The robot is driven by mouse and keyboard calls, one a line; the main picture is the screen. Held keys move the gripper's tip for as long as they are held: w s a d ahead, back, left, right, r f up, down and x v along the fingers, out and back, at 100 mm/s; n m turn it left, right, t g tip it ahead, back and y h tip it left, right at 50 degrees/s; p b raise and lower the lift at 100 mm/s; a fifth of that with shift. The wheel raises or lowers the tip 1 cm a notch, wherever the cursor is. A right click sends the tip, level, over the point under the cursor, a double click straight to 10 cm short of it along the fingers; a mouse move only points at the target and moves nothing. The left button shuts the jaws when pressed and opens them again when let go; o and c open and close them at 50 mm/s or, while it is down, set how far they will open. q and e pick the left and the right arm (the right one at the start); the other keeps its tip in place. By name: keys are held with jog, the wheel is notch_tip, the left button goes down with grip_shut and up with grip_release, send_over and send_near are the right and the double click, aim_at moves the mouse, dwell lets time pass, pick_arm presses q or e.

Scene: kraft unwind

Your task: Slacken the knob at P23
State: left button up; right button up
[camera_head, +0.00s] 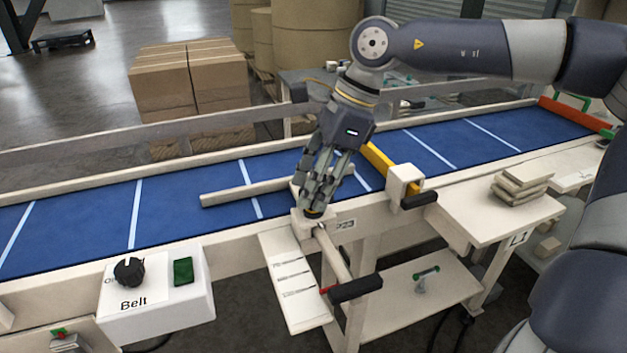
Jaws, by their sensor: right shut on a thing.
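The P23 label (345,223) is on the near rail of the conveyor. Just left of it is a pale clamp block (302,223) carrying the knob, which is mostly hidden under my right gripper. My right gripper (314,210) points down and its fingers are shut around the knob on top of the block. A pale rod (333,255) runs from the block toward the front and ends in a black handle (355,288) with a red ring. My left gripper is not in view.
The blue belt (180,208) runs behind, with a pale guide bar (245,192) across it. A second block (404,182) with a yellow bar and black handle stands to the right. A Belt switch box (160,300) is at lower left, stacked pale pieces (522,184) at right.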

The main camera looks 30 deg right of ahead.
jog(key=shift+s+f, duration=0.2)
jog(key=shift+f, duration=0.1)
jog(key=o, duration=1.1)
jog(key=shift+w, duration=0.1)
jog(key=shift+c, duration=0.2)
jog(key=shift+r, duration=0.15)
jog(key=shift+r, duration=0.25)
jog(key=v, duration=1.1)
jog(key=shift+r, duration=0.25)
jog(key=shift+d, duration=0.15)
